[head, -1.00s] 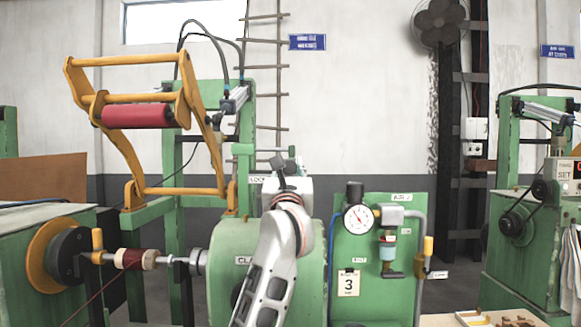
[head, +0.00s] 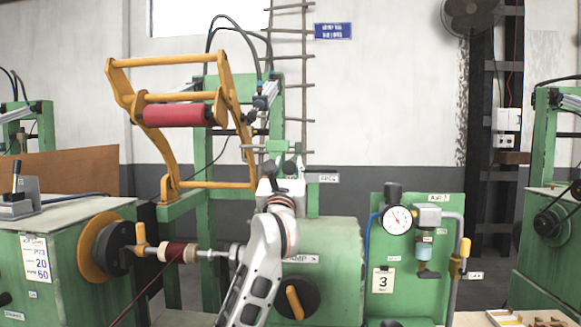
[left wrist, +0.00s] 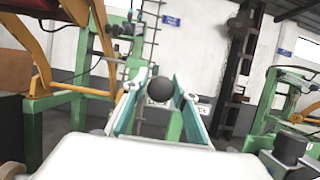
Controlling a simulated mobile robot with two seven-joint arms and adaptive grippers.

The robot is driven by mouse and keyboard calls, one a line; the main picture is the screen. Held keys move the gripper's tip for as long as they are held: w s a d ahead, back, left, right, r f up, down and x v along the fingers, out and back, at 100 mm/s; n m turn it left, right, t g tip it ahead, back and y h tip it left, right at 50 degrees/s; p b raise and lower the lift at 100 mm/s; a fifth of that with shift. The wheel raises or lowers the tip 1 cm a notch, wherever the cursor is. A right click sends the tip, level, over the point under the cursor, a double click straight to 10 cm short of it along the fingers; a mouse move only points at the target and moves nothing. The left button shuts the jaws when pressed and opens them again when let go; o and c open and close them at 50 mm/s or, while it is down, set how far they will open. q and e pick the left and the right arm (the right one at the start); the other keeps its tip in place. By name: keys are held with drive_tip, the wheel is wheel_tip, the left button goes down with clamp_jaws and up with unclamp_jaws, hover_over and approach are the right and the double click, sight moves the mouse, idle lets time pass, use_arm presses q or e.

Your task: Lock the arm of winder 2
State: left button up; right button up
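The winder with the AIR 2 panel (head: 437,199) has its yellow arm (head: 140,60) raised, carrying a red roller (head: 175,115). Its green housing (head: 340,240) stands behind my left arm. My left gripper (head: 288,168) is upright at the top of this housing, in front of the green post. In the left wrist view the gripper (left wrist: 158,100) is open, its two teal-edged fingers apart. A round black knob (left wrist: 159,90) shows between the fingers; I cannot tell whether they touch it. The knob's lever is hidden. My right gripper is out of view.
A brown coil (head: 180,252) sits on the winder's shaft at the left. A yellow-handled valve (head: 461,258) and a pressure gauge (head: 400,218) stand at the right. A wooden tray (head: 525,318) lies at the lower right. Another green winder (head: 548,235) is farther right.

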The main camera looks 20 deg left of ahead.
use_arm(q)
drive_tip(key=shift+o, duration=1)
drive_tip(key=shift+s+a, duration=0.1)
drive_tip(key=shift+a, duration=0.2)
drive_tip(key=shift+d+f, duration=0.1)
drive_tip(key=shift+d, duration=0.1)
drive_tip(key=v, duration=1.2)
drive_tip(key=shift+a, duration=0.15)
